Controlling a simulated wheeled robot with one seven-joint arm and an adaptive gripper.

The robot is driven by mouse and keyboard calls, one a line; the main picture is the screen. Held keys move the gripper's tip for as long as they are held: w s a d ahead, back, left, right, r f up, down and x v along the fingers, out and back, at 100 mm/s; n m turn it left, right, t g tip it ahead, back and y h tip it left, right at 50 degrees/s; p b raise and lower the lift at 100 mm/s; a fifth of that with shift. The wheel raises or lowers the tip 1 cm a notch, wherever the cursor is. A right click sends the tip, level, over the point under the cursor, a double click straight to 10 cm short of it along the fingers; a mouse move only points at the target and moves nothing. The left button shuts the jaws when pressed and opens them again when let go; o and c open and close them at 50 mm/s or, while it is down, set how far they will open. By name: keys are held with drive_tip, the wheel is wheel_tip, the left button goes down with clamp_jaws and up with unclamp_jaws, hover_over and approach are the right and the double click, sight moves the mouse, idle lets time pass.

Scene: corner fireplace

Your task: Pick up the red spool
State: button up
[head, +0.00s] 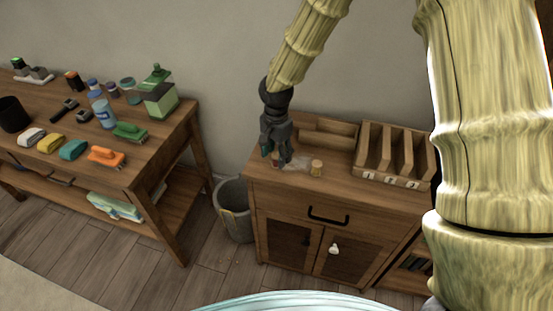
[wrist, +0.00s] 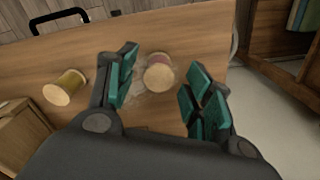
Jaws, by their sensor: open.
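The red spool (wrist: 159,73) stands on the wooden cabinet top, with a pale round end and a reddish band of thread showing in the wrist view. My gripper (wrist: 163,82) is open, with its teal-padded fingers on either side of the spool and visible gaps to both. In the head view my gripper (head: 277,154) points down over the cabinet top and largely hides the red spool. A yellow spool (head: 316,168) stands apart to the right; it also shows in the wrist view (wrist: 65,87), outside the fingers.
A wooden divider rack (head: 393,178) with numbered slots and an open wooden box (head: 328,134) stand on the cabinet (head: 290,190). A whitish patch lies by the red spool. A bin (head: 235,210) stands between the cabinet and a workbench (head: 165,146) with brushes and bottles.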

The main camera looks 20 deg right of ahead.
drive_tip(key=shift+f, duration=1.25)
drive_tip(key=c, duration=0.8)
drive_tip(key=shift+r, duration=0.1)
drive_tip(key=shift+c, duration=0.2)
